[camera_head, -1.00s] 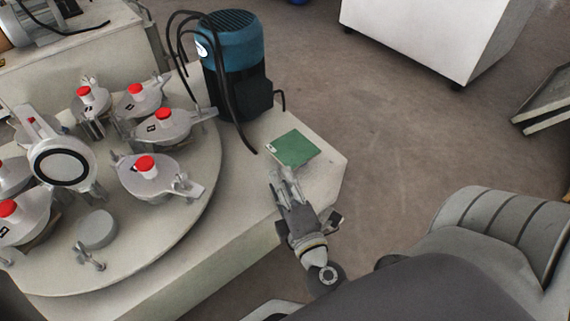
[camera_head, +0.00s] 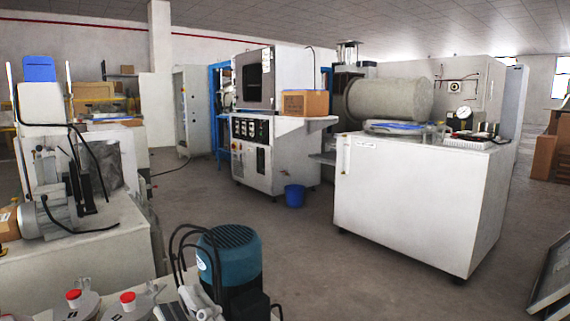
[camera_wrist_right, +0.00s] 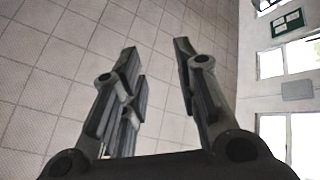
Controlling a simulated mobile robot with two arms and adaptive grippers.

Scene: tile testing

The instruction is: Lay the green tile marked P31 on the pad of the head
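The green tile marked P31 is not seen on the bench in the head view now; the bench corner where a green tile lay earlier is below the frame. My right gripper (camera_head: 200,300) shows only in part at the bottom edge, in front of the blue motor. In the right wrist view its two fingers (camera_wrist_right: 157,47) stand apart with nothing between them. Two red-capped heads (camera_head: 75,300) show at the bottom left, cut off by the frame. The pad cannot be made out. My left gripper is not in view.
A blue-topped motor (camera_head: 230,262) with black cables stands on the bench beside my right gripper. A white cabinet (camera_head: 415,205) and a test machine (camera_head: 270,150) stand across the open floor. A blue bucket (camera_head: 295,195) is on the floor. A dark green wall panel (camera_wrist_right: 288,23) shows in the wrist view.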

